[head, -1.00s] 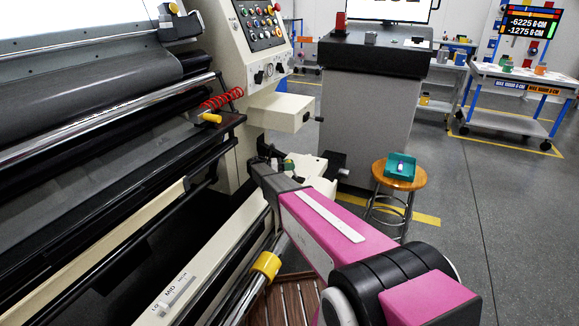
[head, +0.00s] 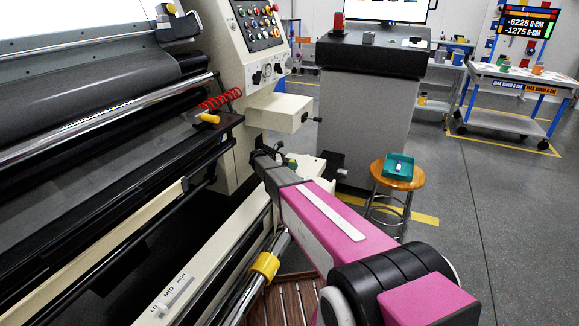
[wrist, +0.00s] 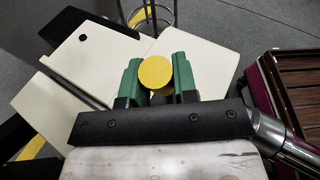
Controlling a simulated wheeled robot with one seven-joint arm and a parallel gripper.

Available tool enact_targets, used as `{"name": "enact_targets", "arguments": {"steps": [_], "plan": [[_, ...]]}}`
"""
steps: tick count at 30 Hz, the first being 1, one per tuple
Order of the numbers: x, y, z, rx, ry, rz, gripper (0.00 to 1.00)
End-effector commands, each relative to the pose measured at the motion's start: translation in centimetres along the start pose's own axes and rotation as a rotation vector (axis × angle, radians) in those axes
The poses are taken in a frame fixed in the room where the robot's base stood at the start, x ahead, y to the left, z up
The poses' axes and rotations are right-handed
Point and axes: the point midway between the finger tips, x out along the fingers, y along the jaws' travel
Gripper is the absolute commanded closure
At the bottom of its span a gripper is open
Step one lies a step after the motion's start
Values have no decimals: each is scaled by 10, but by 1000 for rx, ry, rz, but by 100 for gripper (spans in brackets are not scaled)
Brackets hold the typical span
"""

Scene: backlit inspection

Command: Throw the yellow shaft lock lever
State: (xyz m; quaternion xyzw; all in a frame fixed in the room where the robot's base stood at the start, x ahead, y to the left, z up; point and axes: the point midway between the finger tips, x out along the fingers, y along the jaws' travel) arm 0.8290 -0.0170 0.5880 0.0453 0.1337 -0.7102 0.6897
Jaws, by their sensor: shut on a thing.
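In the wrist view the round yellow end of the shaft lock lever (wrist: 155,72) sits between the two green fingers of my gripper (wrist: 156,84). The fingers are shut on it, one on each side. The lever's stem is hidden behind the yellow end and my gripper's dark bar. In the head view my arm reaches to the far end of the machine's cream front beam. My gripper is mostly hidden there behind my own wrist, and I cannot make out the held lever.
The cream control panel (head: 262,33) stands beyond the machine's rollers. A yellow collar (head: 265,265) sits on a bright shaft near my arm. To the right, a stool (head: 397,180) holds a teal tray (head: 388,170).

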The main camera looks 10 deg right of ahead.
Motion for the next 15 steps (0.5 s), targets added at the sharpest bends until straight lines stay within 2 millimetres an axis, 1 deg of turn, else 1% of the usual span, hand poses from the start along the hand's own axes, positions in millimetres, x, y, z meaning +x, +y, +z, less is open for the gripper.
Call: {"name": "enact_targets", "arguments": {"steps": [1, 6, 15], "plan": [[4, -6, 3, 24, 40, 11, 100], [15, -14, 7, 106, 174, 51, 100], [35, -26, 8, 241, 399, 115, 100]]}}
